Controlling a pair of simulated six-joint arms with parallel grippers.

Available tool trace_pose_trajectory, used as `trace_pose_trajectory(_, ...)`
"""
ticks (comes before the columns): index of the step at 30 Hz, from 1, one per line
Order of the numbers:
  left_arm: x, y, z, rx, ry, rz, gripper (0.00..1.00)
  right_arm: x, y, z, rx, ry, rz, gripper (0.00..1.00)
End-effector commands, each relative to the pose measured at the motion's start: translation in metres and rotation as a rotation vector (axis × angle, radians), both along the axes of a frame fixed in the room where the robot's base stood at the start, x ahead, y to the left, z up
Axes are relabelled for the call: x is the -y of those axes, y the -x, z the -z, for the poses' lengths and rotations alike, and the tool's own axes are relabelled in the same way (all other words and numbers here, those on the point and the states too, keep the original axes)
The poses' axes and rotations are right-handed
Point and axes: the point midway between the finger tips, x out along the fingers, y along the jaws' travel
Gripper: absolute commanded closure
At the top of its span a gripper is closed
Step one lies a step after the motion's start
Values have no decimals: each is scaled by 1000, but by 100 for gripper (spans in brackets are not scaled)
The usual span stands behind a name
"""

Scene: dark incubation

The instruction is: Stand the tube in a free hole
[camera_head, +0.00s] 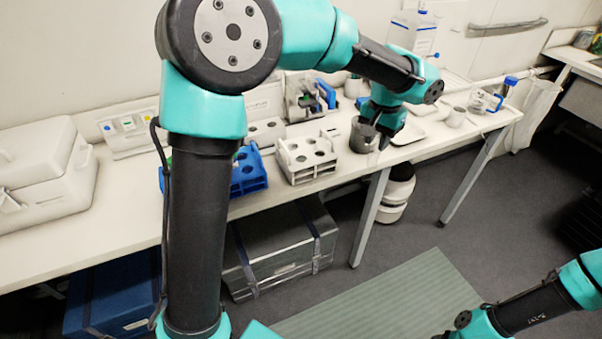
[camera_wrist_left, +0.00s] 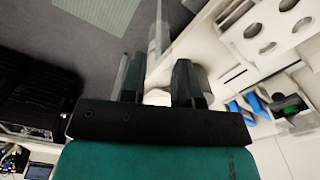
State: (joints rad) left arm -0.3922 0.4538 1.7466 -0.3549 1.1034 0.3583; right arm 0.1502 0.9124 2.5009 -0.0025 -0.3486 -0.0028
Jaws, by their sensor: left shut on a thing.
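My left gripper (camera_head: 374,146) is above the front edge of the bench, right of the white rack. It is shut on a thin, pale, see-through tube (camera_wrist_left: 157,38), which shows between the fingers in the left wrist view; its outline is faint. The white rack (camera_head: 303,175) has several round holes in its top and stands on the bench. It also shows at the upper right of the left wrist view (camera_wrist_left: 285,42). A blue rack (camera_head: 248,184) stands left of it, partly hidden by my arm. My right gripper is not in view.
A grey beaker (camera_head: 360,139) stands close behind my left gripper. A white tray (camera_head: 408,134) and a small grey cup (camera_head: 456,117) are further right. A holder with blue parts (camera_head: 326,94) stands behind the white rack. A white box (camera_head: 45,170) fills the left end.

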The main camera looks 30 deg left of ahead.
Motion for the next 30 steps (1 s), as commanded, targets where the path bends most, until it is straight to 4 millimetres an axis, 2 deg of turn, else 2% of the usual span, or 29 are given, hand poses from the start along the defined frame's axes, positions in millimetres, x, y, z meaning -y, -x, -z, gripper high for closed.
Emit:
trace_pose_trajectory(1, -20, -2, 1, 0, 2, 40, 93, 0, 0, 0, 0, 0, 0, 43)
trace_pose_trajectory(3, -44, -3, 3, 0, 2, 116, 93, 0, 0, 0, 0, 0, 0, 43)
trace_pose_trajectory(12, -147, 5, 9, 4, -1, 447, 93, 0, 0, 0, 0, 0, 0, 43)
trace_pose_trajectory(15, -175, 10, 11, 2, -2, 543, 93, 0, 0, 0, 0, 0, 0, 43)
trace_pose_trajectory(18, -194, 15, 12, 4, -5, 615, 93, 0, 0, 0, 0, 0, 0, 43)
trace_pose_trajectory(21, -205, 17, 13, 3, -6, 657, 93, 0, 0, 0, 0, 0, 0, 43)
trace_pose_trajectory(30, -208, 18, 13, 4, -7, 675, 93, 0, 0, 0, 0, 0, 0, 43)
